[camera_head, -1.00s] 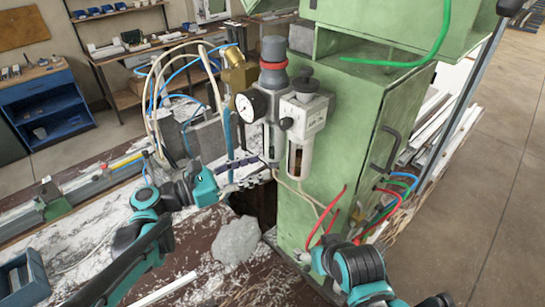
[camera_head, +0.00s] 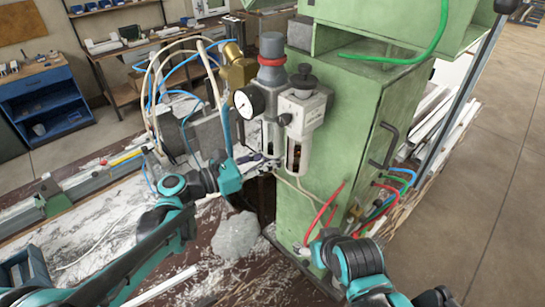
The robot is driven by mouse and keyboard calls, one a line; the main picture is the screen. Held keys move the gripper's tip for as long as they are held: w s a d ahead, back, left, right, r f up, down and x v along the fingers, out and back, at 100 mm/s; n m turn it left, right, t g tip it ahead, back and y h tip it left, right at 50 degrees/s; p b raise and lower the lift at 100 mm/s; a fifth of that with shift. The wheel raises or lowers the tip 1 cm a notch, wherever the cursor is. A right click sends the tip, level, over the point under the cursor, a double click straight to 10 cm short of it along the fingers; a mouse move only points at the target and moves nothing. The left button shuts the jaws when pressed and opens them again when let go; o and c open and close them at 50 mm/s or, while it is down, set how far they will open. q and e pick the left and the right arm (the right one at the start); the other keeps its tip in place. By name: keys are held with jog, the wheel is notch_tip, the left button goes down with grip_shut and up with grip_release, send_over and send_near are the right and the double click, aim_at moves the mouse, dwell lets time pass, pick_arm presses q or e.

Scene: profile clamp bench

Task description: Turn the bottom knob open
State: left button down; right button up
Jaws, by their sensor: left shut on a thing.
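The air regulator unit (camera_head: 272,92) with a grey top knob (camera_head: 271,46), a red ring and a round gauge (camera_head: 249,101) is mounted on the green cabinet's left side. A filter with a clear bowl (camera_head: 294,155) and a dark cap (camera_head: 304,78) stands beside it. My left gripper (camera_head: 264,164) reaches in from the left at the lower end of the regulator and is shut on the bottom knob there. The knob is small and mostly hidden by the fingers. My right arm (camera_head: 350,262) shows at the lower right; its gripper is not visible.
The green cabinet (camera_head: 345,130) with a dark handle stands close on the right. Red, blue and green hoses (camera_head: 385,195) come out of its side. Looped hoses and a brass fitting (camera_head: 236,68) are behind my left gripper. A grey lump (camera_head: 236,235) lies on the dusty bench.

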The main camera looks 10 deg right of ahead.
pick_arm(q)
jog(key=m+g+b, duration=0.1)
jog(key=g, duration=0.1)
jog(key=m+g, duration=0.1)
jog(key=g, duration=0.1)
jog(key=shift+w+f+m+h+b, duration=0.1)
jog(key=shift+w+m+h+b, duration=0.05)
jog(key=shift+m+h+b, duration=0.2)
jog(key=shift+m+g+b, duration=0.3)
jog(key=shift+m+g, duration=0.55)
jog(key=shift+g, duration=0.55)
jog(key=c, duration=1.3)
grip_release()
jog(key=a, duration=1.2)
jog(key=shift+w, duration=0.35)
